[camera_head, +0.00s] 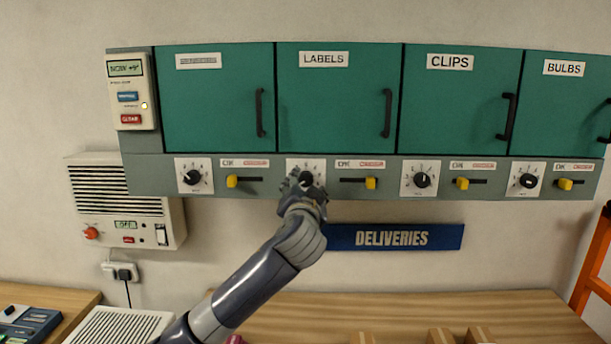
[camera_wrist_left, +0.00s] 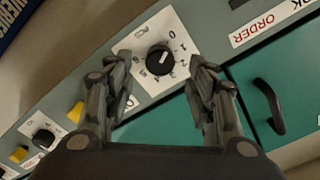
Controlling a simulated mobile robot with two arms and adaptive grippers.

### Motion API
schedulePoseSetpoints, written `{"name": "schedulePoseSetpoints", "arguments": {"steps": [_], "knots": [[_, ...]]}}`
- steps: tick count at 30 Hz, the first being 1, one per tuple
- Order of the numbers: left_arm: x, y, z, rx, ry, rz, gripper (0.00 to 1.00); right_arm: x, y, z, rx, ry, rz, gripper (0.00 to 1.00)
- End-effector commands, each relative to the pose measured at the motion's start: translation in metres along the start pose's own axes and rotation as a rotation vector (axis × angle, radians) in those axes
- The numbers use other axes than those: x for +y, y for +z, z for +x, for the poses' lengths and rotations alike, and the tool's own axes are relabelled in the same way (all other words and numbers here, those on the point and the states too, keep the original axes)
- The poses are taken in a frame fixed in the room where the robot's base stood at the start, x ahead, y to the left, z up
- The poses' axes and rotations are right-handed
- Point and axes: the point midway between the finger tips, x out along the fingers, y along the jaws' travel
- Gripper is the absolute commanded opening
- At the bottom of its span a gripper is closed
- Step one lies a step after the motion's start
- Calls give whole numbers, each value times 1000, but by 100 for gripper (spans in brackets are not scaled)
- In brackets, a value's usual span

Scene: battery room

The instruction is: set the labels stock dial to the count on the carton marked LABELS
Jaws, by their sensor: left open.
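The labels stock dial (camera_head: 306,178) is a black knob on a white numbered plate, under the green door marked LABELS (camera_head: 324,59). My left gripper (camera_head: 304,188) is in front of it and partly hides it in the head view. In the left wrist view, the dial (camera_wrist_left: 160,60) sits between my two open fingers, with visible gaps at both sides. A short white mark shows on the knob, toward the low numbers; I cannot tell the exact number. No carton marked LABELS is readable in either view. My right gripper is not in view.
Similar dials and yellow sliders run along the grey strip, with a labels slider (camera_head: 370,183) right of the dial. A blue DELIVERIES sign (camera_head: 395,237) hangs below. Tan objects (camera_head: 440,336), cut off by the frame, stand on the wooden bench (camera_head: 540,315). An orange frame (camera_head: 592,270) is at right.

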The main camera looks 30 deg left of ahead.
Motion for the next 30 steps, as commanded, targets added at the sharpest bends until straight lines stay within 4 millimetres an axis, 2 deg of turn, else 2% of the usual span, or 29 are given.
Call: {"name": "schedulePoseSetpoints", "arguments": {"steps": [1,3,9,20,21,27,30], "knots": [[-3,-3,8,-3,-1,2,51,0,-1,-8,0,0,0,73],[-3,-2,18,-3,0,1,51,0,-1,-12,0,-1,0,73],[-1,-1,36,-1,0,0,51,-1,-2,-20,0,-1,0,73],[0,0,41,1,0,0,51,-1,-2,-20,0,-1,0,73],[0,0,41,1,0,0,49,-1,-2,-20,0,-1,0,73],[0,0,40,1,0,0,6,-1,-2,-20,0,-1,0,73],[0,0,40,1,0,0,6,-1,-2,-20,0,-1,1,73]]}}
